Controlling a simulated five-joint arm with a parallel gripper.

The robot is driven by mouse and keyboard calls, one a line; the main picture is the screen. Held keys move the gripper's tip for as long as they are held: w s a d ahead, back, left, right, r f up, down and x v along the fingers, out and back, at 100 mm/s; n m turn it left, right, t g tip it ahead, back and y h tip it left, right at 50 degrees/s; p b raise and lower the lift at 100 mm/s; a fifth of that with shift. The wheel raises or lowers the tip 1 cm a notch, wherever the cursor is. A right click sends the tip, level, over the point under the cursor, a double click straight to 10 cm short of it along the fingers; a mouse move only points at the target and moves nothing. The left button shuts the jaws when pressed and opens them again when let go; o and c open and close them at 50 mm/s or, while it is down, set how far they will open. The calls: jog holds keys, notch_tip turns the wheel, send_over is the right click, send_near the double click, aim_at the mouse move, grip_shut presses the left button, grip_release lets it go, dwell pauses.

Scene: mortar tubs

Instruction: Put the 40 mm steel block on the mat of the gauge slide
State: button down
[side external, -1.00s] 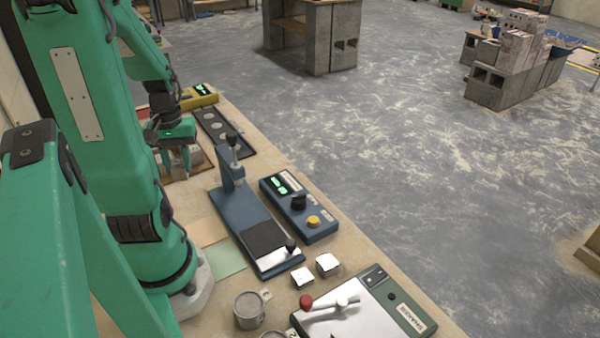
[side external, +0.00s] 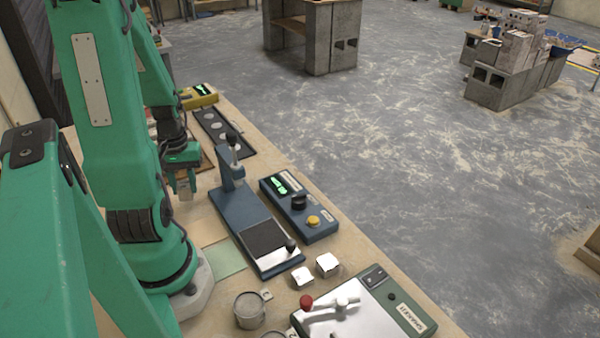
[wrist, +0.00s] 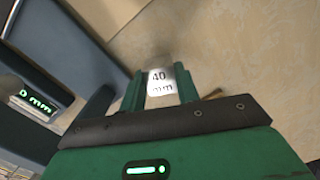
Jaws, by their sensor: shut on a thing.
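The 40 mm steel block (wrist: 161,82), with its label readable in the wrist view, sits between my gripper's two green fingers (wrist: 160,86). My gripper (side external: 184,188) is shut on the block and holds it to the left of the blue gauge slide (side external: 232,205) in the side view.
A blue readout box (side external: 299,207) stands right of the slide. Two small steel blocks (side external: 303,276) (side external: 327,263) lie near its front end. A metal cup (side external: 249,310) and a green shaker (side external: 365,310) are nearer. A black tray (side external: 222,131) lies behind.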

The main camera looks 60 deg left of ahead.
aim_at(184, 182)
jog(key=shift+f, duration=1.15)
jog(key=shift+f, duration=0.15)
jog(key=c, duration=1)
grip_release()
jog(key=shift+c, duration=0.2)
jog(key=shift+r, duration=0.2)
jog(key=r, duration=1)
jog(key=shift+w+a+r, duration=0.2)
jog(key=shift+a+r, duration=0.15)
jog(key=shift+a, duration=0.05)
jog(key=shift+r, duration=0.6)
jog(key=shift+o, duration=0.5)
